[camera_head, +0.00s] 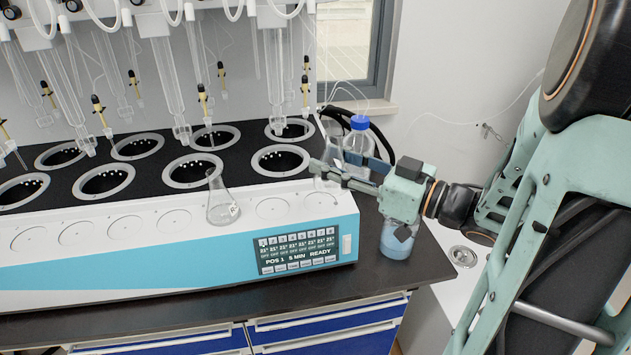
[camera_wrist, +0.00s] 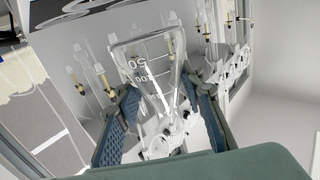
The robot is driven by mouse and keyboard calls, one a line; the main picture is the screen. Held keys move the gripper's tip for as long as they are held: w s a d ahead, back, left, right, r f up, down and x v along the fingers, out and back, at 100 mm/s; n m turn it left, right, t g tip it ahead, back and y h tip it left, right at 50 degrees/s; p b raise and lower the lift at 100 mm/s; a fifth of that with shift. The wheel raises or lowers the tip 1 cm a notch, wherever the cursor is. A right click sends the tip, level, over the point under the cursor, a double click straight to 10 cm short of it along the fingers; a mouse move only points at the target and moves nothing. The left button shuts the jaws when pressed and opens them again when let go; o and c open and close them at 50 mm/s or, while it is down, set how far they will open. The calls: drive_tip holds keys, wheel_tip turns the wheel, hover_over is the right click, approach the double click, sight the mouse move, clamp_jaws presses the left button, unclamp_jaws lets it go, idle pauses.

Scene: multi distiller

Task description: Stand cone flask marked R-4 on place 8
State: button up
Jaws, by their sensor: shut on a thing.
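My gripper (camera_head: 335,172) is at the right end of the distiller, over the right end of its front ledge. Its fingers (camera_wrist: 160,120) are closed around a clear cone flask (camera_wrist: 145,72) in the wrist view. That flask has "50" and "100" graduations, and I cannot read an R-4 mark on it. In the head view it is faint and mostly hidden by the fingers. Another clear cone flask (camera_head: 222,207) stands upright on a round place of the ledge. Round places (camera_head: 273,208) line the white ledge (camera_head: 250,187), the rightmost (camera_head: 320,200) just below my fingers. I cannot read place numbers.
The black distiller top has ringed openings (camera_head: 280,160) with glass tubes (camera_head: 170,80) hanging above. A blue-capped bottle (camera_head: 358,140) stands behind my gripper. A vessel with blue liquid (camera_head: 396,243) is below it on the dark bench (camera_head: 420,275). The display (camera_head: 297,250) reads READY.

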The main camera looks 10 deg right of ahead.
drive_tip(key=w+f, duration=0.4)
drive_tip(key=w+f+b, duration=0.1)
drive_tip(key=w+f, duration=0.1)
drive_tip(key=shift+w+a, duration=0.15)
drive_tip(key=shift+a, duration=0.25)
drive_tip(key=shift+w+f, duration=0.3)
drive_tip(key=shift+f, duration=0.2)
drive_tip(key=shift+f+b, duration=0.35)
drive_tip(key=shift+f, duration=1)
drive_tip(key=shift+f, duration=0.1)
drive_tip(key=o, duration=1.3)
drive_tip(key=shift+c, duration=0.2)
